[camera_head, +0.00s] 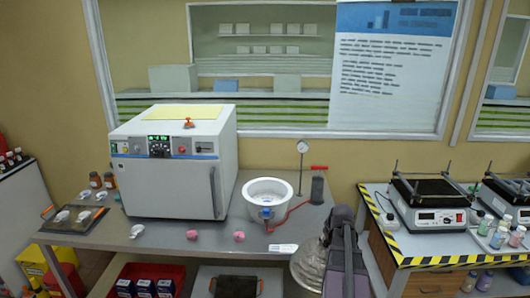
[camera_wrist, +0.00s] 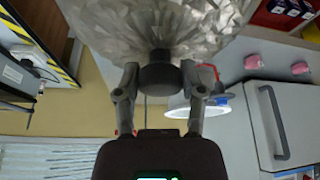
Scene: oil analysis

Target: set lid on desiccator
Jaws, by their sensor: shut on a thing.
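The desiccator (camera_head: 268,211) is an open white bowl with a blue fitting on its front, standing on the grey bench. It also shows in the wrist view (camera_wrist: 181,111), partly behind a finger. The lid (camera_wrist: 150,25) is a clear, faceted glass dome with a dark knob (camera_wrist: 160,76). My gripper (camera_wrist: 158,82) is shut on this knob, one finger on each side. In the head view the lid (camera_head: 308,266) is low and right of the desiccator, apart from it, partly hidden by my gripper (camera_head: 335,240).
A white oven (camera_head: 172,165) stands left of the desiccator. A red hose (camera_head: 290,215) runs from the desiccator to a pump (camera_head: 318,187) beside a gauge stand (camera_head: 301,160). Pink pieces (camera_head: 239,236) lie in front. A yellow-black edged table (camera_head: 400,250) stands right.

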